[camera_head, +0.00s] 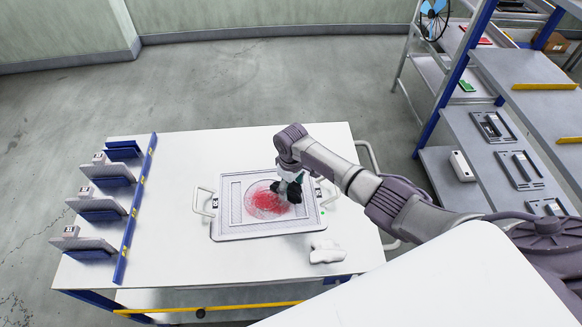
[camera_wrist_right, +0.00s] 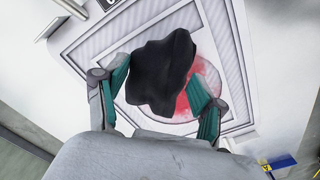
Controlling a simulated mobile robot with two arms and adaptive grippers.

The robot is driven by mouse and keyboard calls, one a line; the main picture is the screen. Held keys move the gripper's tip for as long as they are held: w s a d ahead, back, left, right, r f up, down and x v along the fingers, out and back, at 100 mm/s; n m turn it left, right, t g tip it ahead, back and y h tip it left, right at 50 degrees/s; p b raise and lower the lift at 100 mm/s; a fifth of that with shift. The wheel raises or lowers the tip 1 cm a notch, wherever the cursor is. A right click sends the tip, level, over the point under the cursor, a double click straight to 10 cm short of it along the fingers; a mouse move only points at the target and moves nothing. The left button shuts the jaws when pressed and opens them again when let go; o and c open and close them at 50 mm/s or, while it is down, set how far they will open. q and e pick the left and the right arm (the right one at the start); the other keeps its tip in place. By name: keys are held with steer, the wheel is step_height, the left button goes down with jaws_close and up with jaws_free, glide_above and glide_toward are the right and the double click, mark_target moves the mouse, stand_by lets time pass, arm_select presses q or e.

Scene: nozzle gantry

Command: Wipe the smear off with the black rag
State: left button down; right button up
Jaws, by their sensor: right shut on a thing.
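The red smear (camera_head: 262,203) is a roughly round, scratchy patch on the grey-framed plate (camera_head: 225,228), which lies on the white table. My right gripper (camera_head: 290,186) is over the right part of the smear and is shut on the black rag (camera_wrist_right: 162,72). The rag is crumpled and dark, and it also shows below the gripper in the head view (camera_head: 292,193). In the right wrist view the smear (camera_wrist_right: 205,85) shows to the right of the rag; the rag hides part of it. I cannot tell whether the rag touches the plate. My left gripper is not in view.
A rack with blue-edged holders (camera_head: 134,210) stands at the table's left. Shelves with parts (camera_head: 490,150) stand at the right.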

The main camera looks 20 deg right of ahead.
step_height(320, 180, up, 2)
steer(key=shift+r+p, duration=0.1)
steer(key=shift+p, duration=0.65)
steer(key=shift+r, duration=0.3)
steer(key=shift+d+r+p, duration=0.1)
steer(key=shift+r+p, duration=0.45)
steer(key=shift+r, duration=0.05)
steer(key=shift+s+r, duration=0.15)
steer(key=shift+r, duration=0.2)
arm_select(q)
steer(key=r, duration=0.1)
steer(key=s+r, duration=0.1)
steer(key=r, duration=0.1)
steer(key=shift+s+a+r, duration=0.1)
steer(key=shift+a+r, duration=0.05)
arm_select(e)
steer(key=shift+f, duration=0.1)
